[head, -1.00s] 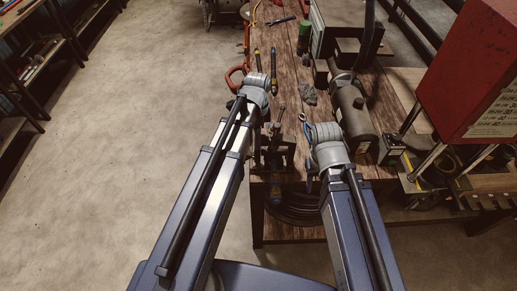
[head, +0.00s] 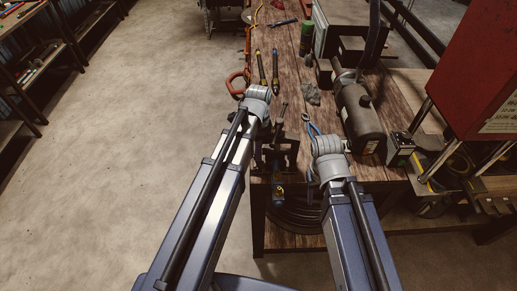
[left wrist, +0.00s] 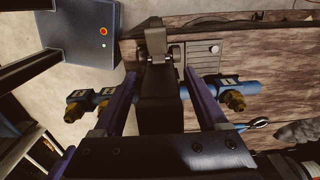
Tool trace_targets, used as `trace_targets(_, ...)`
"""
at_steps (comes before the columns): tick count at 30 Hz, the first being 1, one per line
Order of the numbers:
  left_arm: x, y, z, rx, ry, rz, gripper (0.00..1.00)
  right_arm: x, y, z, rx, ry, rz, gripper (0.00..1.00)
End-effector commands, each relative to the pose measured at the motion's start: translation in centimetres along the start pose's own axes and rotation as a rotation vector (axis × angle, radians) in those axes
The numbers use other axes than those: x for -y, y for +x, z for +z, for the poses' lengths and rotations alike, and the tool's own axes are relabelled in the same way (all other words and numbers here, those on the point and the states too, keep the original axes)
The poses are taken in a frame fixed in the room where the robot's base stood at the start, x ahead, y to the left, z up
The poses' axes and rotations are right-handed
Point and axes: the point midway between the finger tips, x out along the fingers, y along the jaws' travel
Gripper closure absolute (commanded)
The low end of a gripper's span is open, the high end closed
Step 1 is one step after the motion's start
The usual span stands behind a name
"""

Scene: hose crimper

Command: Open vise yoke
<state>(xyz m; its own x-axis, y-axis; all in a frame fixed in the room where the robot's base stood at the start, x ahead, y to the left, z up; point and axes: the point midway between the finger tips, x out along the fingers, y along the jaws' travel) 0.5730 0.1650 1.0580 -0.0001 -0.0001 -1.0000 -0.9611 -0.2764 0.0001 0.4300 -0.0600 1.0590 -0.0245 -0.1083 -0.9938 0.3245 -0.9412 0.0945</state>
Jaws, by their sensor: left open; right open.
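The vise (head: 283,152) stands at the front edge of the wooden bench, partly hidden by my left arm. In the left wrist view its dark yoke (left wrist: 160,100) stands between the two fingers of my open left gripper (left wrist: 161,76). Gaps show on both sides, so the fingers look apart from it. A blue pipe (left wrist: 236,87) with brass fittings crosses behind the yoke and fingers. In the head view my left gripper is mostly hidden behind its wrist. My right gripper (head: 312,189) points down by the bench's front edge, right of the vise; its fingertips are hard to make out.
A grey motor (head: 359,115) and a red cabinet (head: 482,85) stand at the right. Tools (head: 275,70), a green can (head: 306,42) and an orange-red clamp-like thing (head: 237,84) lie or stand farther back. A coiled hose (head: 297,217) lies below. The floor at left is clear.

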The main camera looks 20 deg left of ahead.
Motion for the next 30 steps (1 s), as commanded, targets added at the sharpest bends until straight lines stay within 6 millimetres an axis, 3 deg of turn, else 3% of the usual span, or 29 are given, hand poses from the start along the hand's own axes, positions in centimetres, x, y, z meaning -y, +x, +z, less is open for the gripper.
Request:
trace_targets(2,0.0,-0.04,0.0,0.0,0.0,0.0,0.25,0.0,-0.04,0.0,0.0,0.0,0.0,0.5)
trace_targets(22,0.0,-0.04,0.0,0.0,0.0,0.0,1.0,0.0,-0.04,0.0,0.0,0.0,0.0,0.5)
trace_targets(30,0.0,-0.04,0.01,0.0,0.0,0.0,1.0,0.0,-0.04,0.0,0.0,0.0,0.0,0.5)
